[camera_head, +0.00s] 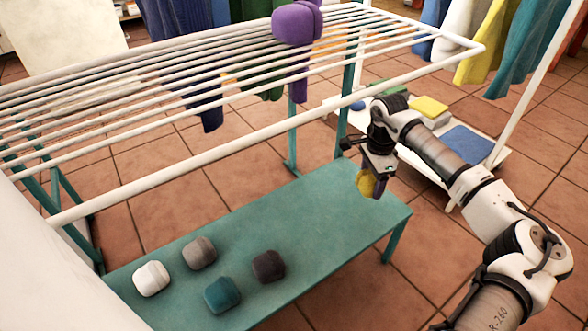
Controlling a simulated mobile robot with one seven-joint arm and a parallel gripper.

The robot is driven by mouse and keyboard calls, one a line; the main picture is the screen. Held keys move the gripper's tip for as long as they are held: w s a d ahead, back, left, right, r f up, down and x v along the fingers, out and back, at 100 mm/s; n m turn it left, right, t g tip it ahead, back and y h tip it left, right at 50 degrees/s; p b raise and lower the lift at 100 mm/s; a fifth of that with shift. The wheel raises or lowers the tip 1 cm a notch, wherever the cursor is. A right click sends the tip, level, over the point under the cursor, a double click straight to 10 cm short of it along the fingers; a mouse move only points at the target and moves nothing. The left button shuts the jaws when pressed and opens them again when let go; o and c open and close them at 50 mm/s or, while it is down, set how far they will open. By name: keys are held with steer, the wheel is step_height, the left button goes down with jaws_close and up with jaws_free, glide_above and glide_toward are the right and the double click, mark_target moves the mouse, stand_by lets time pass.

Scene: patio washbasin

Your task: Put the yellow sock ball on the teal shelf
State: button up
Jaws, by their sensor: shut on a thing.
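The yellow sock ball (365,183) is held in my gripper (371,180), which points down. My gripper is shut on it, and the fingers hide part of the ball. A small dark purple patch shows at its right side; I cannot tell what it is. In the picture the ball overlaps the right far end of the teal shelf (310,215), a low bench-like surface. It seems to be above the surface, but I cannot tell the exact gap.
White (151,278), grey (200,253), teal (222,294) and dark (268,266) sock balls sit at the shelf's left end; its right half is clear. A white drying rack (150,180) with a purple bundle (297,23) stands behind. A white low platform (490,180) holds folded cloths.

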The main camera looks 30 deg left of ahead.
mark_target(363, 212)
step_height(363, 212, down, 10)
steer(key=b, duration=0.3)
steer(key=shift+s+r, duration=0.1)
steer(key=shift+b, duration=0.3)
steer(key=o, duration=1)
step_height(363, 212, up, 12)
steer(key=p, duration=0.4)
